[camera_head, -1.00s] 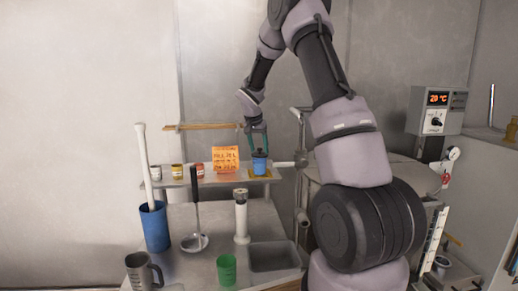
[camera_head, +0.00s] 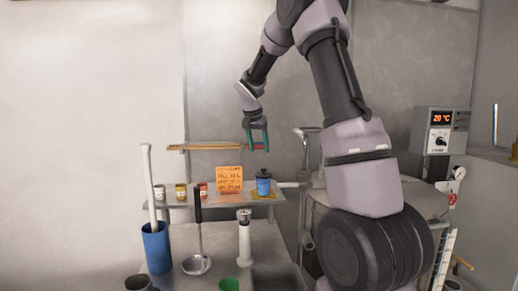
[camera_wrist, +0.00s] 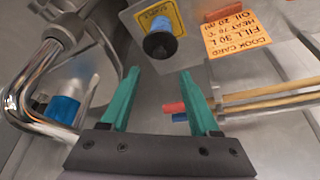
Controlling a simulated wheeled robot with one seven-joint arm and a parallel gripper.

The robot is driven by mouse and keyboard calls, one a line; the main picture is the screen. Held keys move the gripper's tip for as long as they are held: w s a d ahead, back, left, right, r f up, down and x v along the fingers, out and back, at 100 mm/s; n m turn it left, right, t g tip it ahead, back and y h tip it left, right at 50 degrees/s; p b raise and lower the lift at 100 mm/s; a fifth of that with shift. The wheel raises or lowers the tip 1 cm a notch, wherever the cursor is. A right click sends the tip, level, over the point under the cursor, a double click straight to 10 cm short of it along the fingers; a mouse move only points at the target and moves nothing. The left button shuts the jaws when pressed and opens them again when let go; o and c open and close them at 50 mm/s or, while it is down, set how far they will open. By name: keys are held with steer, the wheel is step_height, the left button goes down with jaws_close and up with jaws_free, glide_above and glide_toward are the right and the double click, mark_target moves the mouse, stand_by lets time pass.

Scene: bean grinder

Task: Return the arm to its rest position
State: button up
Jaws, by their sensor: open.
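My gripper (camera_head: 258,147) is open and empty. It hangs above the shelf in the head view, higher than the blue jar with a dark lid (camera_head: 263,183) and apart from it. My arm (camera_head: 335,80) reaches up and over from the right side.
An orange card (camera_head: 229,179) and small jars (camera_head: 181,192) stand on the shelf. A blue container (camera_head: 157,247), ladle (camera_head: 197,264) and white cylinder (camera_head: 244,240) stand below. A curved metal pipe (camera_wrist: 15,95) is close to my gripper's left in the wrist view.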

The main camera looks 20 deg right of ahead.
steer(key=s+a+r+n+t+y, duration=0.1)
steer(key=s+r, duration=0.4)
steer(key=s, duration=0.3)
steer(key=s+a+r+y, duration=0.1)
steer(key=s+r, duration=0.4)
steer(key=s, duration=0.3)
steer(key=s+a+n+t+y, duration=0.1)
steer(key=s+a, duration=0.1)
steer(key=s, duration=0.8)
steer(key=s+a+n+t+y, duration=0.1)
steer(key=s+a+n, duration=0.1)
steer(key=s, duration=0.8)
steer(key=shift+a+r+t+y, duration=0.3)
steer(key=shift+r+t+y, duration=0.1)
steer(key=shift+s, duration=0.1)
